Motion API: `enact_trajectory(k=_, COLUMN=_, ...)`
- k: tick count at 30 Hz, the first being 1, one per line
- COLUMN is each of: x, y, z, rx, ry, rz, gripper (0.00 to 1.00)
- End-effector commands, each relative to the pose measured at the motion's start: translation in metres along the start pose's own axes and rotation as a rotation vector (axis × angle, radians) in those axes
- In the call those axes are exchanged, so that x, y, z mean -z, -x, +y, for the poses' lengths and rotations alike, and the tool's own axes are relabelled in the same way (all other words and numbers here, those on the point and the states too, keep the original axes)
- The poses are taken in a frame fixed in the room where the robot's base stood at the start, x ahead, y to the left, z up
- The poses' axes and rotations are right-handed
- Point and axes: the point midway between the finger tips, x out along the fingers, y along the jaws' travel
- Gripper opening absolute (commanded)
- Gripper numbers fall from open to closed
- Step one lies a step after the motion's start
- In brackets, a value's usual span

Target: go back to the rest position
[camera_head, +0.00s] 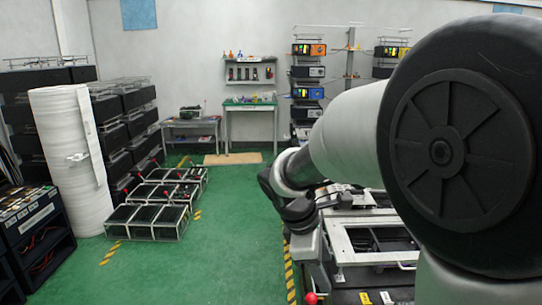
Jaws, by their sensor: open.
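My own arm fills the right side of the head view, with a large dark joint near the camera and a pale link reaching left and away. Its far end folds down in dark wrist parts over the left edge of a metal-framed bench (345,258). I cannot make out my gripper's fingers; they are hidden or out of sight. A red lever knob (311,298) shows at the bench's lower left corner.
Green floor (225,225) lies open between the low frames and the bench. A white wrapped roll (70,160) and dark racks (130,125) stand at left. A work table (252,121) and shelves (307,85) stand at the back. A dark cabinet (35,235) is at near left.

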Motion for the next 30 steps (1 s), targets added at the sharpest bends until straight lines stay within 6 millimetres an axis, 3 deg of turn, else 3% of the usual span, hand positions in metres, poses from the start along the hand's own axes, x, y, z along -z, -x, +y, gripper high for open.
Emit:
enact_trajectory(k=1, x=-0.021, y=0.021, z=-0.009, rx=0.000, ry=-0.140, rz=0.052, gripper=0.50)
enact_trajectory(k=6, x=-0.066, y=0.069, z=-0.052, rx=0.025, ry=-0.607, rz=0.217, gripper=0.50)
enact_trajectory(k=10, x=-0.088, y=0.097, z=-0.087, rx=0.048, ry=-0.939, rz=0.333, gripper=0.50)
enact_trajectory(k=15, x=-0.101, y=0.117, z=-0.120, rx=0.077, ry=-1.255, rz=0.449, gripper=0.50)
enact_trajectory(k=21, x=-0.104, y=0.123, z=-0.135, rx=0.096, ry=-1.405, rz=0.506, gripper=0.50)
enact_trajectory(k=30, x=-0.103, y=0.123, z=-0.136, rx=0.098, ry=-1.412, rz=0.508, gripper=0.50)
